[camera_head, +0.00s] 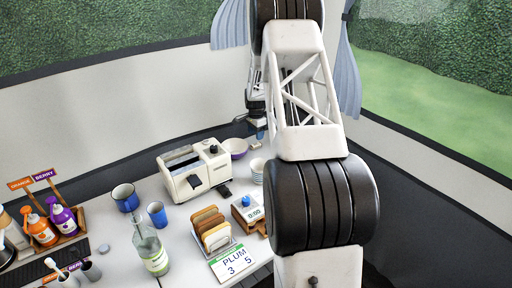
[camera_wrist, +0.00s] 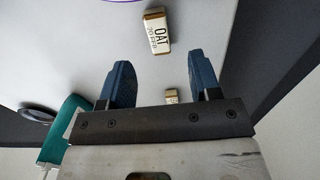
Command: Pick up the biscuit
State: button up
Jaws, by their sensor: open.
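No thing is labelled biscuit. A small block with brown ends and a white label reading OAT (camera_wrist: 157,32) lies on the pale counter, beyond my fingertips in the wrist view. A smaller, similar block (camera_wrist: 171,96) shows between my fingers, its lower part hidden by the gripper's bar. Which is the biscuit I cannot tell. My gripper (camera_wrist: 160,78) is open, with two blue fingers apart and nothing held.
A teal object (camera_wrist: 66,128) and dark counter edges flank my gripper.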

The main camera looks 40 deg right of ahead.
aim_at(256, 144)
jog(key=shift+f, duration=0.45)
jog(key=shift+f, duration=0.1)
jog(key=shift+s+f, duration=0.1)
jog(key=shift+f, duration=2.4)
jog(key=c, duration=1)
